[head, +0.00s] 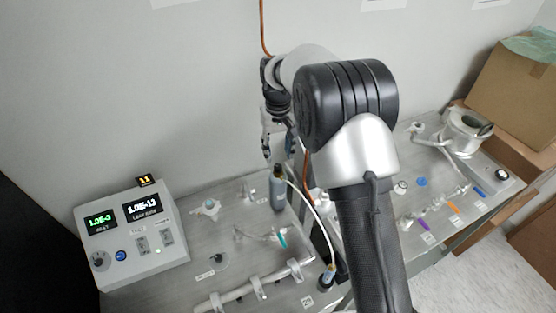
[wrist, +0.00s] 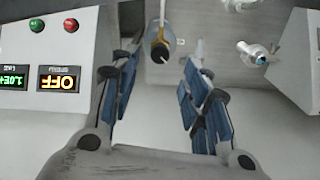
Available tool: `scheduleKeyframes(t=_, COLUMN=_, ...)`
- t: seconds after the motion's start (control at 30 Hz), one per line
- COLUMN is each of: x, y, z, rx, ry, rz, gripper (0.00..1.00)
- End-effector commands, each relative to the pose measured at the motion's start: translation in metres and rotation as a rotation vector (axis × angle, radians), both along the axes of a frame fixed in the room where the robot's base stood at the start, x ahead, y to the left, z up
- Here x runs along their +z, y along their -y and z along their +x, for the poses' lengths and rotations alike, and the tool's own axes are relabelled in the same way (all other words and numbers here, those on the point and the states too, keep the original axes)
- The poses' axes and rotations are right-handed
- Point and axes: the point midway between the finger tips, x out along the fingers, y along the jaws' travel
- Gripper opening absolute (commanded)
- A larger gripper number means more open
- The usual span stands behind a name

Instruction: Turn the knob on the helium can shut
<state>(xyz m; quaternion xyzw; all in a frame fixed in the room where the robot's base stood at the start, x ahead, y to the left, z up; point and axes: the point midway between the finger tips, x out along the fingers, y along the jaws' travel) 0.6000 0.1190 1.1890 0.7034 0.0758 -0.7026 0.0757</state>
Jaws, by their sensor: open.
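The helium can (head: 278,192) is a grey upright cylinder with a dark top, standing on the grey bench left of my arm. A pale hose (head: 318,205) runs from its top to a small wand (head: 328,274) at the bench's front. My gripper (head: 279,152) is open and empty, just above the can in the head view. In the wrist view my gripper (wrist: 158,62) has its two blue-padded fingers spread apart. A dark round top with yellow beside it, likely the can's knob (wrist: 160,50), shows between the fingertips. I cannot tell the knob's setting.
A white display box (head: 130,235) stands at the left of the bench. A metal pipe with clamps (head: 255,288) lies in front. A cardboard box (head: 515,75) stands behind.

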Motion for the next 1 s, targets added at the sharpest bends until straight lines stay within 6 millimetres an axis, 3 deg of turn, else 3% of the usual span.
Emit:
scheduleKeyframes(t=0.1, x=0.026, y=0.0, z=0.001, rx=0.0, ry=0.004, rz=0.001, gripper=0.43)
scheduleKeyframes(t=0.33, x=0.054, y=0.0, z=0.0, rx=0.0, ry=0.001, rz=0.0, gripper=0.43)
scheduleKeyframes(t=1.0, x=0.058, y=0.0, z=0.0, rx=0.0, ry=-0.001, rz=0.0, gripper=0.43)
